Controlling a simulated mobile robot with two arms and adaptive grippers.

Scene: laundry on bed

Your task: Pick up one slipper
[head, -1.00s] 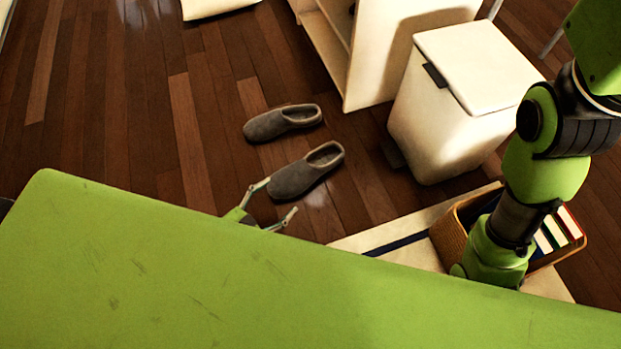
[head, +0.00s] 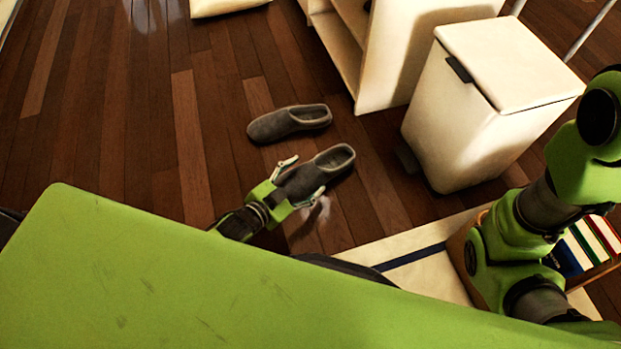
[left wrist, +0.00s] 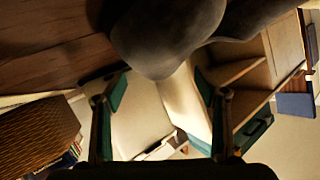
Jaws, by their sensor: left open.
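Two grey slippers lie side by side on the wooden floor in the head view. The farther slipper (head: 288,123) is apart from my left gripper. The nearer slipper (head: 334,163) has its toe between the open fingers of my left gripper (head: 304,178), which partly hide it. In the left wrist view, a dark grey slipper (left wrist: 170,35) fills the top middle, just beyond the open fingertips of my left gripper (left wrist: 160,88). Whether the fingers touch it cannot be told. My right arm shows at the right, but its gripper is out of view.
A white lidded bin (head: 480,115) and a pale shelf unit (head: 390,55) stand right of the slippers. A basket with books (head: 585,245) is at the lower right by a pale mat (head: 425,265). The floor (head: 120,150) to the left is clear.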

